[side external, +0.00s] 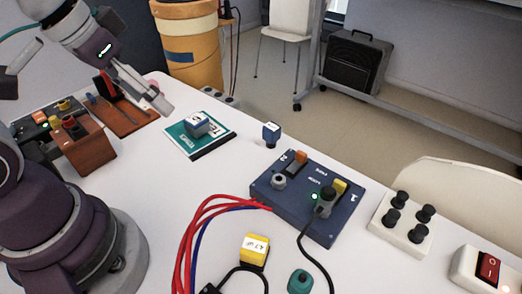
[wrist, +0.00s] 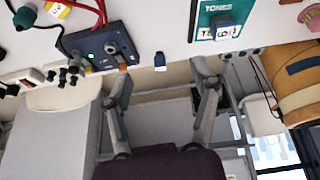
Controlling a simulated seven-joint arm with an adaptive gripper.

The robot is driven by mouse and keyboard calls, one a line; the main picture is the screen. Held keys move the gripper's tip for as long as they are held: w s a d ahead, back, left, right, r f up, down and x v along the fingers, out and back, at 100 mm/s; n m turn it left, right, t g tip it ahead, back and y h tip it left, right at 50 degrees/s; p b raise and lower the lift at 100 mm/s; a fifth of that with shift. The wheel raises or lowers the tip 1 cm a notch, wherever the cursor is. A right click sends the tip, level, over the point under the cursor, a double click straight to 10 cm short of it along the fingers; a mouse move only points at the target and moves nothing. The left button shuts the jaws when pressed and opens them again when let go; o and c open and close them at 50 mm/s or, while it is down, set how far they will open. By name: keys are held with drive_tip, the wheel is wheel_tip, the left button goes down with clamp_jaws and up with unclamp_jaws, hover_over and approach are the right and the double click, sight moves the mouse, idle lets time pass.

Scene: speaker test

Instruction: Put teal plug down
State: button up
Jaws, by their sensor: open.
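The teal plug (side external: 300,281) stands on the white table at the bottom edge of the side view, right of a yellow labelled block. It seems to show also at the upper left corner of the wrist view (wrist: 24,17). My gripper (side external: 158,98) is above the far left part of the table, well away from the plug. In the wrist view its two fingers (wrist: 162,72) are spread apart with nothing between them.
A blue box (side external: 272,187) with sockets and a plugged cable sits mid-table. Nearby are a yellow block (side external: 254,249), a small blue block (side external: 271,133), a teal booklet (side external: 184,141) bearing a block, a white post panel (side external: 402,240) and a red switch (side external: 488,268). Red cables curve across the front.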

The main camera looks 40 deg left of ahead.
drive_tip(key=w+d+f+n+g+h, duration=0.4)
drive_tip(key=w+d+f+n+g, duration=0.15)
drive_tip(key=d+f, duration=0.2)
drive_tip(key=n+g+h, duration=0.5)
drive_tip(key=n+h, duration=0.2)
drive_tip(key=h, duration=0.1)
approach(298, 271)
drive_tip(key=shift+w+a+f+t, duration=0.1)
drive_tip(key=shift+a+t, duration=0.15)
drive_tip(key=shift+a, duration=0.05)
drive_tip(key=shift+d, duration=0.15)
drive_tip(key=shift+n, duration=0.25)
drive_tip(key=x, duration=1)
drive_tip(key=shift+s+d, duration=0.15)
drive_tip(key=shift+s, duration=0.15)
clamp_jaws()
